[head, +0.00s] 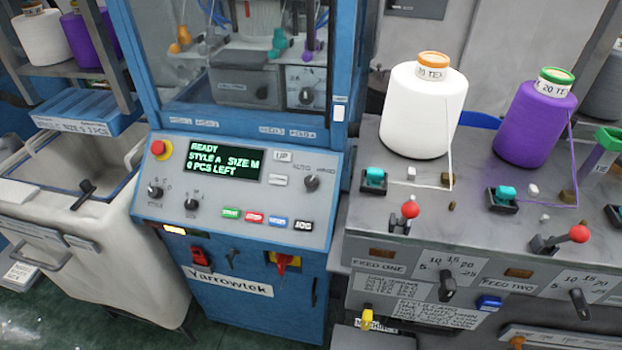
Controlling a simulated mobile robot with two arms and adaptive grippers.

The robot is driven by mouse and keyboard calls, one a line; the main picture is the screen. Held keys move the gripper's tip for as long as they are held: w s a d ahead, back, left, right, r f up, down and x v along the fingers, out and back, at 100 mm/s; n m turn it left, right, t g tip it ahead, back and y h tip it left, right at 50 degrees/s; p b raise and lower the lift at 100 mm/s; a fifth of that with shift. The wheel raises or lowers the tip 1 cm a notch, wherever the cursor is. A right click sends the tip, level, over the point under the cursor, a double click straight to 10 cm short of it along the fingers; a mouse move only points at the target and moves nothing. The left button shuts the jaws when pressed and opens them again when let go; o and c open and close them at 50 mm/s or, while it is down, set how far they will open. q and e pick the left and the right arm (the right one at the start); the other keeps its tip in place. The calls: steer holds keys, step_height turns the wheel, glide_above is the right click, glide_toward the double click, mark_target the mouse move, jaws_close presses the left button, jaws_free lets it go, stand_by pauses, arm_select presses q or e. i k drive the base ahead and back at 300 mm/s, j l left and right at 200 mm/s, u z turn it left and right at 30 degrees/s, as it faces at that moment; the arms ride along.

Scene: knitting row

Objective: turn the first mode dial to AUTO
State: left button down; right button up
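The blue knitting machine's sloped grey control panel (238,212) is left of centre in the head view. A black mode dial (312,183) sits at the panel's upper right. The label AUTO is above it to the left, and a second label, too small to read surely, is above it to the right. I cannot tell clearly which label the dial points at. The screen (226,160) beside it reads READY, STYLE A, SIZE M, 0 PCS LEFT. Neither of my grippers is in view.
The panel also has a red stop knob (158,148), two black knobs at left and a row of coloured buttons (265,219). A bench with a white cone (420,115), a purple cone (535,125) and red-tipped levers stands at right. A pale bin (110,235) stands at left.

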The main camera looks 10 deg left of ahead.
mark_target(310, 181)
steer(key=k+j+z, duration=0.5)
steer(key=z, duration=0.2)
steer(key=k+j+z, duration=0.35)
steer(key=l, duration=0.1)
